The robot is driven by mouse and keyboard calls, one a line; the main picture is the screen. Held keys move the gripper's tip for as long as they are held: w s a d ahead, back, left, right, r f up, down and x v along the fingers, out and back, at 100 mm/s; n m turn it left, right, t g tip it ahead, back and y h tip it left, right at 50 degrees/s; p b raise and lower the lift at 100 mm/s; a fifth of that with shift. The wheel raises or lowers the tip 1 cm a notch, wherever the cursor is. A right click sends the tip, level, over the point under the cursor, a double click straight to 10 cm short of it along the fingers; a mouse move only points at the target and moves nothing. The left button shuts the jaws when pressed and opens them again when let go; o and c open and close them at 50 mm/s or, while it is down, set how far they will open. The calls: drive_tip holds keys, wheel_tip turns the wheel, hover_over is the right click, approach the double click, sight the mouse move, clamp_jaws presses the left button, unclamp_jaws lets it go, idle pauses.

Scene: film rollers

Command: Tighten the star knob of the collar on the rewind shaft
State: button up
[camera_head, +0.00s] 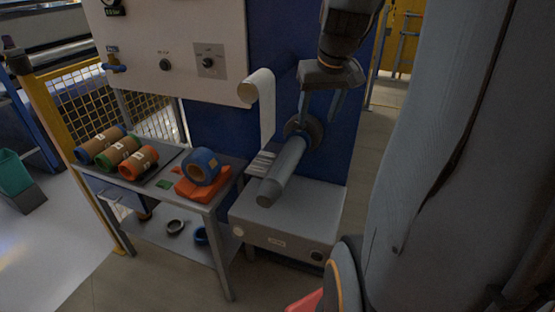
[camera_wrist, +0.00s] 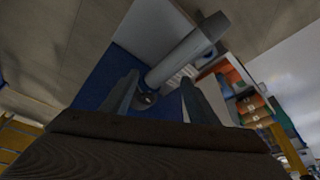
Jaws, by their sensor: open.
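The rewind shaft (camera_head: 287,167) is a grey cylinder sticking out from the blue machine panel toward the front, above a grey box. It also shows in the wrist view (camera_wrist: 185,52). A dark round collar (camera_head: 313,131) sits around the shaft's rear end, by the panel. In the wrist view the collar (camera_wrist: 145,100) lies between my fingers, partly hidden; a small light spot on it may be the star knob, but I cannot make out its shape. My gripper (camera_head: 319,117) is open and empty, pointing down just above the collar. Its fingers (camera_wrist: 160,78) stand apart in the wrist view.
A side table (camera_head: 221,199) at left carries cored rolls (camera_head: 119,153) and a blue ring-shaped roll (camera_head: 202,165) on an orange stand. Rings lie on its lower shelf. The grey box (camera_head: 290,222) stands below the shaft. A white web (camera_head: 267,110) hangs left of my gripper.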

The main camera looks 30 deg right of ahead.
drive_tip(key=s+a+f+n, duration=0.1)
drive_tip(key=a+f, duration=0.2)
drive_tip(key=a, duration=0.4)
drive_tip(key=a+f+n, duration=0.1)
drive_tip(key=a+f, duration=0.3)
drive_tip(key=a, duration=0.2)
drive_tip(key=shift+s+a+f+g+y, duration=0.15)
drive_tip(key=shift+s+a+g+y, duration=0.15)
drive_tip(key=shift+s+a+y, duration=0.1)
drive_tip(key=shift+c, duration=0.2)
